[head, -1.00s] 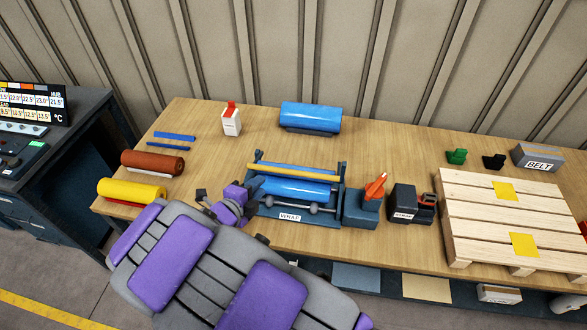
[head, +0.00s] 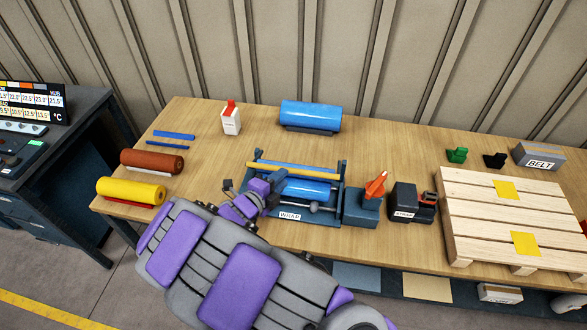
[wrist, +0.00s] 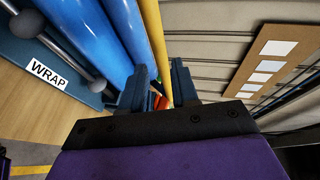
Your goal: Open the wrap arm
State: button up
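The wrap station (head: 330,207) is a dark blue frame with a WRAP label, lying on the wooden table. A yellow bar (head: 300,171) runs along its back, above a blue roll (head: 305,189). A grey rod with ball ends (head: 315,208) lies at its front. My gripper (head: 256,179) is at the station's left end, with its two dark fingers spread apart and the bar's left end close by. In the wrist view the yellow bar (wrist: 154,45) runs down towards the gap ahead of my gripper. I see no firm contact; the bar's near end is partly hidden.
Right of the station are an orange-handled block (head: 362,208), a dark STRAP device (head: 404,203) and a wooden pallet (head: 480,220). Yellow (head: 130,191) and brown (head: 152,161) rolls lie left.

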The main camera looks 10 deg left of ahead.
jog(key=shift+b+x, duration=0.35)
jog(key=shift+x, duration=3.5)
jog(key=shift+c, duration=0.3)
grip_shut()
